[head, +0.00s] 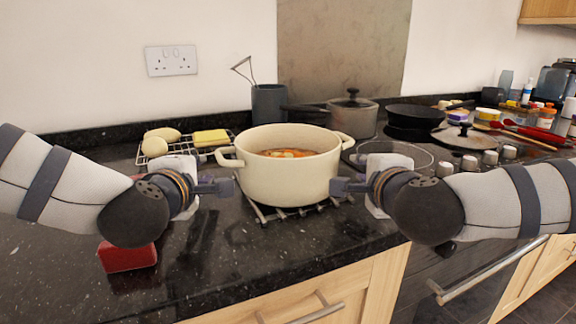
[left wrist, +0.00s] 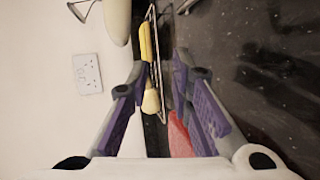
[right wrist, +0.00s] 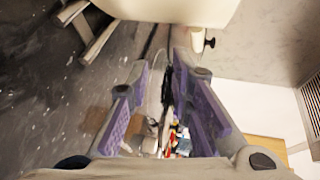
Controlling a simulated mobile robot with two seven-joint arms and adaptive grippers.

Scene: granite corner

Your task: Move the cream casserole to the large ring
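The cream casserole (head: 284,180) stands on a slatted trivet (head: 267,213) on the dark counter, with orange food inside. Its handles stick out at left and right. The large ring (head: 396,153) is a thin circle on the black hob, right of the casserole and partly hidden behind my right gripper. My left gripper (head: 226,187) is open and empty at the casserole's left side, a little below the left handle. My right gripper (head: 340,187) is open and empty close to its right side, below the right handle. The casserole also fills the top of the right wrist view (right wrist: 175,8).
A lidded saucepan (head: 352,113) and a black frying pan (head: 416,115) stand on the hob behind. A grey utensil pot (head: 269,103) is behind the casserole. A wire rack (head: 185,144) holds potatoes and a yellow sponge. A red block (head: 127,257) lies front left.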

